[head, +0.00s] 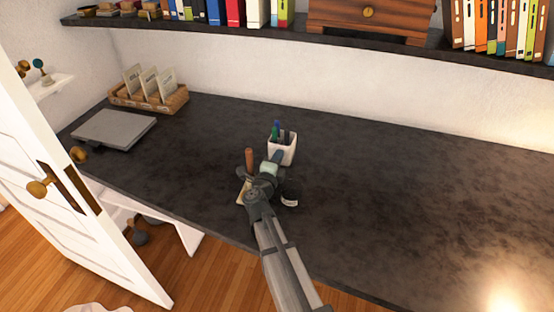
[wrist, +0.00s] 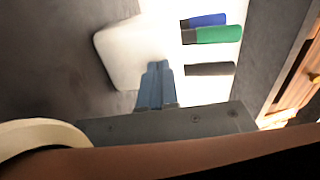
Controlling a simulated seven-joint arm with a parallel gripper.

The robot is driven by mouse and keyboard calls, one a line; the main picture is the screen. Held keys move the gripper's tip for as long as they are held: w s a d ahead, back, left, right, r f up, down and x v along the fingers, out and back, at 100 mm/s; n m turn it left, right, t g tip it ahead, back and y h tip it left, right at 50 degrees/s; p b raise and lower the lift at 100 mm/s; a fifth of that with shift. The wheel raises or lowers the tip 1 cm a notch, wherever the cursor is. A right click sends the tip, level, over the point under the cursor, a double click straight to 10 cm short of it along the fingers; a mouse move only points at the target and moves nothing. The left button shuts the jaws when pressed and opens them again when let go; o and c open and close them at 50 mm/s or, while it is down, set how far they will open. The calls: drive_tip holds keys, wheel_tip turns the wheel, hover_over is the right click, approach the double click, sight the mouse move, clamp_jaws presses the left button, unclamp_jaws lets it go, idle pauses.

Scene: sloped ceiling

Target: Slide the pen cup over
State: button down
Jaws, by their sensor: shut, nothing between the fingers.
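The pen cup (head: 288,154) is white and upright on the dark desk, near the middle of the head view. It holds several pens with blue, green and black ends (head: 276,129). In the wrist view the white cup (wrist: 122,58) fills the upper middle, with the pens (wrist: 212,35) at its right. My gripper (head: 279,156) is at the near side of the cup. Its fingers (wrist: 157,84) are together and empty, and overlap the cup's white wall in the wrist view. I cannot tell whether they touch it. My arm hides part of the desk in front.
A brown upright object (head: 249,160) stands close left of my gripper, and a dark jar with a pale label (head: 291,193) close right. A grey laptop (head: 114,129) and card basket (head: 150,98) are at left. The desk's right side (head: 430,200) is clear.

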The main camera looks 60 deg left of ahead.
drive_tip(key=v, duration=1.4)
drive_tip(key=shift+w, duration=0.1)
